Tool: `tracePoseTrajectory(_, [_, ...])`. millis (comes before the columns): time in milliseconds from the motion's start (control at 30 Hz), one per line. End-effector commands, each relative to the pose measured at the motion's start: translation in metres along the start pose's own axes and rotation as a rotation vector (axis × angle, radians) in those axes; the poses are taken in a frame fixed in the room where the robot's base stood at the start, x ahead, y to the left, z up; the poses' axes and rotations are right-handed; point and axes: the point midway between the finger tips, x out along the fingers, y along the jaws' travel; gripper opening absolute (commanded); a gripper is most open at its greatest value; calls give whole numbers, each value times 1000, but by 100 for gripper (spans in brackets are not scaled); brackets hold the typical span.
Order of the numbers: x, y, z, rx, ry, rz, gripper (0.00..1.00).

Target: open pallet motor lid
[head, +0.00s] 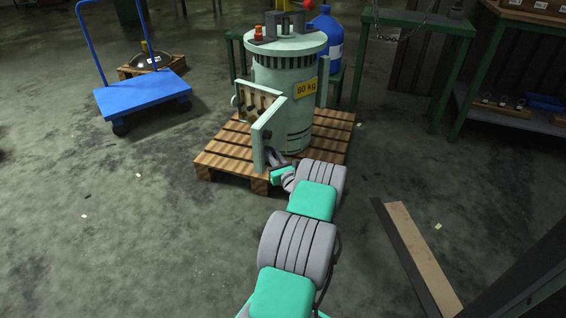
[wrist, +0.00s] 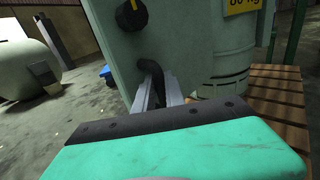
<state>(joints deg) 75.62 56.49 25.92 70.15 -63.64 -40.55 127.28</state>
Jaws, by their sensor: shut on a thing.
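The pale green motor (head: 285,85), a ribbed cylinder with a yellow 80 kg label, stands upright on a wooden pallet. Its flat lid (head: 270,132) stands out at an angle from the box on the motor's side, and a brownish interior (head: 255,102) shows behind it. In the wrist view the lid's outer face (wrist: 185,45) carries a black knob with a yellow mark (wrist: 132,14) and a black curved handle (wrist: 152,72). My gripper (wrist: 157,88) is shut on this handle, low on the lid; its fingertips are partly hidden behind the wrist housing. In the head view my gripper (head: 278,160) is at the lid's lower part.
The pallet (head: 225,158) lies under the motor, close to my arm. A blue cart (head: 142,95) stands at the back left. A green table frame (head: 415,22) and a blue bottle (head: 325,42) stand behind. A plank (head: 420,255) lies at right. The left floor is mostly clear.

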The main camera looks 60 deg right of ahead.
Motion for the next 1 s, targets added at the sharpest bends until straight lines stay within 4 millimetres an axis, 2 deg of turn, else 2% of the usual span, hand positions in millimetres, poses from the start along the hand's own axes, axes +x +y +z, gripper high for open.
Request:
tracePoseTrajectory(33, [3,0,6,3,-12,9,0])
tracePoseTrajectory(467, [2,-9,6,4,-10,4,0])
tracePoseTrajectory(500, [2,-9,6,4,-10,4,18])
tracePoseTrajectory(700, [2,-7,3,4,-5,5,34])
tracePoseTrajectory(1000, [0,-5,1,5,-1,7,36])
